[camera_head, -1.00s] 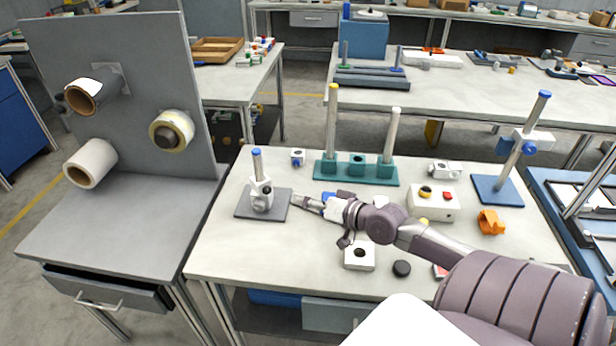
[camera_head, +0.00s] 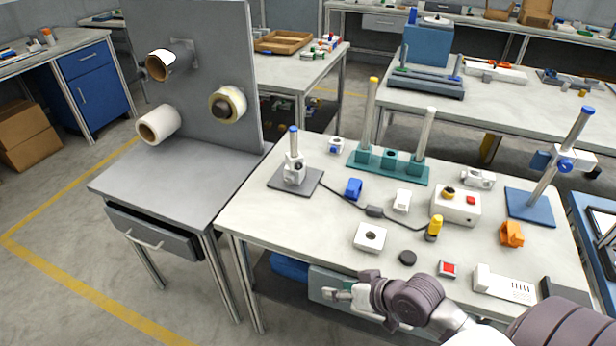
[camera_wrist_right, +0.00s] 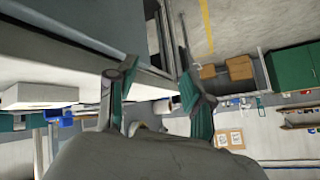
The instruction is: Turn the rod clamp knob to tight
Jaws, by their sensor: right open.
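A white and grey rod clamp (camera_head: 294,173) sits low on a short, blue-tipped upright rod on a dark grey base plate (camera_head: 312,181), at the table's left. Its round knob faces front; its setting is too small to read. Another clamp with a blue knob (camera_head: 566,166) is on a tilted rod over a blue base (camera_head: 529,208) at the right. My right gripper (camera_head: 340,293) is at the table's front edge, apart from both clamps. In the right wrist view its fingers (camera_wrist_right: 155,88) are spread with nothing between them. My left gripper is not in view.
A teal rod stand (camera_head: 392,166), a cable, a yellow-topped part (camera_head: 434,228), a white block (camera_head: 370,237) and a black puck (camera_head: 408,257) occupy the table's middle. The table's front left is clear. A grey panel (camera_head: 190,70) with rolls stands to the left.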

